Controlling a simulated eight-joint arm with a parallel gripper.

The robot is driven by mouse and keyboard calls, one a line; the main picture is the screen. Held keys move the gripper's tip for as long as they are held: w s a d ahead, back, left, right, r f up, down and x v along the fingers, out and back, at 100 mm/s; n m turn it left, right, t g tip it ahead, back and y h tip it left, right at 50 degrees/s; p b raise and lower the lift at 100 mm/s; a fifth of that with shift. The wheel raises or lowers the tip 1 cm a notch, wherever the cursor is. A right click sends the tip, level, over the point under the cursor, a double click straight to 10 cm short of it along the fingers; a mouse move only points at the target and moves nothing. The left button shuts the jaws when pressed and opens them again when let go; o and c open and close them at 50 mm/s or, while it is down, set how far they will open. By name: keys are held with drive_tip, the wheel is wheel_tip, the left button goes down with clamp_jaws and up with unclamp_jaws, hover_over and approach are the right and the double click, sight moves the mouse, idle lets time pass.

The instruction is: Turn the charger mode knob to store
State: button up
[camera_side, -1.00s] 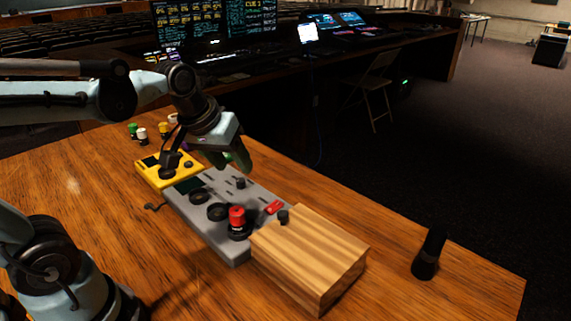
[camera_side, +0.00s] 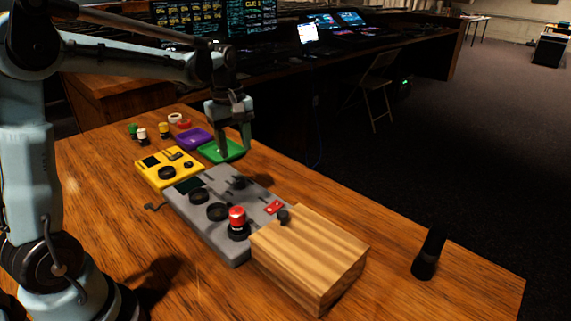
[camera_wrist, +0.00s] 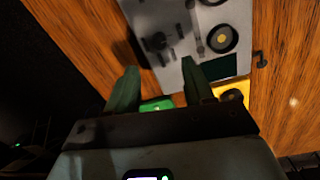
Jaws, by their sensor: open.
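A yellow box (camera_side: 153,179) with a small dark screen and a round black dial (camera_side: 166,173) lies flat at the far left end of a grey panel (camera_side: 228,248). The grey panel has a dark screen (camera_side: 188,185), two large black dials (camera_side: 199,196) (camera_side: 217,212), and a smaller black knob (camera_side: 239,183). I cannot read any knob markings. My gripper (camera_side: 234,151) points down, open and empty, near the panel's far edge and in front of a green tray (camera_side: 212,153). In the wrist view, the gripper (camera_wrist: 160,70) overlaps the grey panel (camera_wrist: 165,75); part of the yellow box (camera_wrist: 243,88) shows.
A red button (camera_side: 237,213) on a black base and a red switch (camera_side: 273,208) sit on the panel. A wooden block (camera_side: 315,250) adjoins its near end. A purple tray (camera_side: 193,138) and several small cylinders stand behind. A black cylinder (camera_side: 428,255) stands at right.

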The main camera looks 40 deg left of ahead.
sight(240, 180)
drive_tip(key=f, duration=0.9)
drive_tip(key=shift+w+d+f, duration=0.1)
drive_tip(key=shift+w+f, duration=0.1)
drive_tip(key=shift+f, duration=0.15)
clamp_jaws()
